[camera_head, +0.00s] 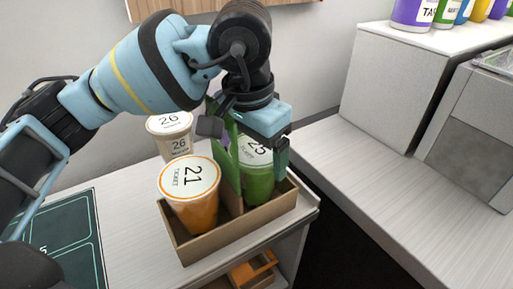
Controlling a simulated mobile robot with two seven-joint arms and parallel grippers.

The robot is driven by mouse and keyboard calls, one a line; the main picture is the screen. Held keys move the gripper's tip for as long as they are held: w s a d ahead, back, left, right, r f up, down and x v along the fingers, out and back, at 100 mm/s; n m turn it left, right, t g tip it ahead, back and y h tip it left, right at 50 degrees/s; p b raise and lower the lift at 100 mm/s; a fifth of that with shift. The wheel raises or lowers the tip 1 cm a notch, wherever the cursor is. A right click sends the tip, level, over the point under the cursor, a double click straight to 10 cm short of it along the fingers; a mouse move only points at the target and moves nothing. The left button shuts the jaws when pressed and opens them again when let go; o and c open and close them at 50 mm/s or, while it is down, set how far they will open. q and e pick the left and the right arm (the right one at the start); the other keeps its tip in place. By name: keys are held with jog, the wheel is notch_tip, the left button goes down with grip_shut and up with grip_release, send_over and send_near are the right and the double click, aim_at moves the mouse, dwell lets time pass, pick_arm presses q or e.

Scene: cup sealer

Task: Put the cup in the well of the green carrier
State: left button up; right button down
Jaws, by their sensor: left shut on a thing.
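The carrier (262,213) is a brown open tray with a tall green panel (229,182) standing between its compartments. A green cup (259,186) with a white lid marked 25 is in the right compartment, its lower part hidden by the tray wall. My left gripper (247,143) comes down over this cup from above and is shut on it, one finger to the right of the lid and the other near the green panel. An orange cup (196,212) marked 21 stands in the left compartment. My right gripper is not in view.
A pale cup (173,144) marked 26 stands on the counter behind the carrier. A dark green mat (66,240) lies at the left. The carrier is near the counter's right edge, with a gap beyond. A white box (392,85) and grey machine (470,125) stand at the right.

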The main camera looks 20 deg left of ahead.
pick_arm(q)
jog(key=o, duration=1.6)
jog(key=shift+o, duration=0.2)
notch_tip(320, 180, up, 12)
jog(key=s, duration=0.1)
jog(key=shift+s+a+p, duration=0.15)
jog(key=shift+a+p, duration=0.15)
jog(key=shift+p, duration=0.05)
